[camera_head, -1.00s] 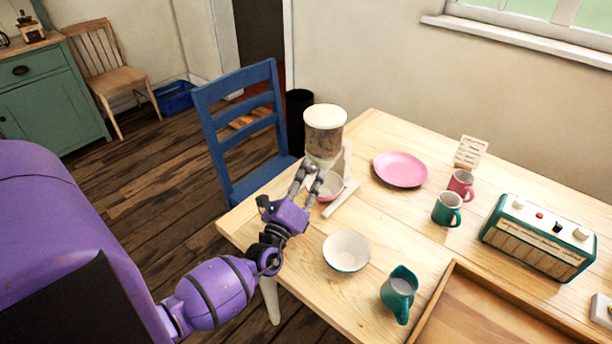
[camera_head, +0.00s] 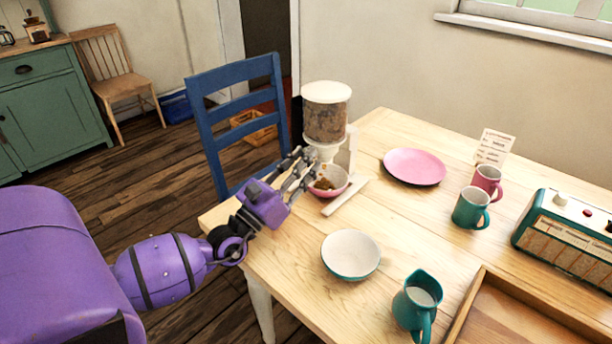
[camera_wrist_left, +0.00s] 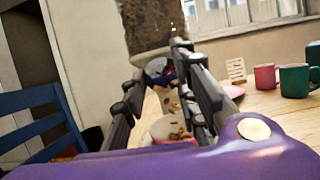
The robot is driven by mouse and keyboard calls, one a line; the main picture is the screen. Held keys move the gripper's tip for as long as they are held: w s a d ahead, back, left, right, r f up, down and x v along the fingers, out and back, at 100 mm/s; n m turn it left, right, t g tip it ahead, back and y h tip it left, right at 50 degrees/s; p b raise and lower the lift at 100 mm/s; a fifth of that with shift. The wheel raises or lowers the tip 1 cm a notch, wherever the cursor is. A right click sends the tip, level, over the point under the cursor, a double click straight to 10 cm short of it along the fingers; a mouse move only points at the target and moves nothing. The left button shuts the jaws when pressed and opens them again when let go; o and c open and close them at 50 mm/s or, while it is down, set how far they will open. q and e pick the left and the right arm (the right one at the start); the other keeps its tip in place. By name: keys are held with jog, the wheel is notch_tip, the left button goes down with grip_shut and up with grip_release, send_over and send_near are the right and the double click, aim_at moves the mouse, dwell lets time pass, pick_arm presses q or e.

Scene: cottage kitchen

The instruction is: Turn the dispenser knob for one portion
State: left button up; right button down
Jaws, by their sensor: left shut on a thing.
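The dispenser (camera_head: 326,115) stands on the table's far left corner, with a clear hopper of brown pieces and a white lid. My left gripper (camera_head: 311,158) is at its neck. In the left wrist view the fingers (camera_wrist_left: 165,75) are shut on the dispenser knob (camera_wrist_left: 157,67), which they largely hide. Brown pieces (camera_wrist_left: 174,104) show in the air below the knob, between the fingers. A pink bowl (camera_head: 341,184) stands under the spout with some brown pieces in it. My right gripper is not in view.
A white and teal bowl (camera_head: 351,255) and a teal jug (camera_head: 417,303) stand nearer on the table. A pink plate (camera_head: 414,166), two mugs, a card and a radio (camera_head: 569,236) are to the right. A blue chair (camera_head: 238,125) stands close behind the left arm.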

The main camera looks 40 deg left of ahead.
pick_arm(q)
jog(key=m+g+h+b, duration=0.1)
jog(key=m+h, duration=0.1)
jog(key=m, duration=0.2)
jog(key=m+g+h+b, duration=0.1)
jog(key=m+h+b, duration=0.1)
jog(key=m, duration=0.3)
jog(key=r+m+g+h+b, duration=0.1)
jog(key=m+h+b, duration=0.1)
jog(key=m, duration=0.3)
jog(key=shift+a+g, duration=0.3)
jog(key=shift+a, duration=0.05)
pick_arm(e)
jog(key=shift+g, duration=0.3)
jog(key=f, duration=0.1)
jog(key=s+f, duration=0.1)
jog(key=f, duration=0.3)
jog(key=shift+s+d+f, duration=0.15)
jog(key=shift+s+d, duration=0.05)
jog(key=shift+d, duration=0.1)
pick_arm(q)
jog(key=shift+m, duration=0.4)
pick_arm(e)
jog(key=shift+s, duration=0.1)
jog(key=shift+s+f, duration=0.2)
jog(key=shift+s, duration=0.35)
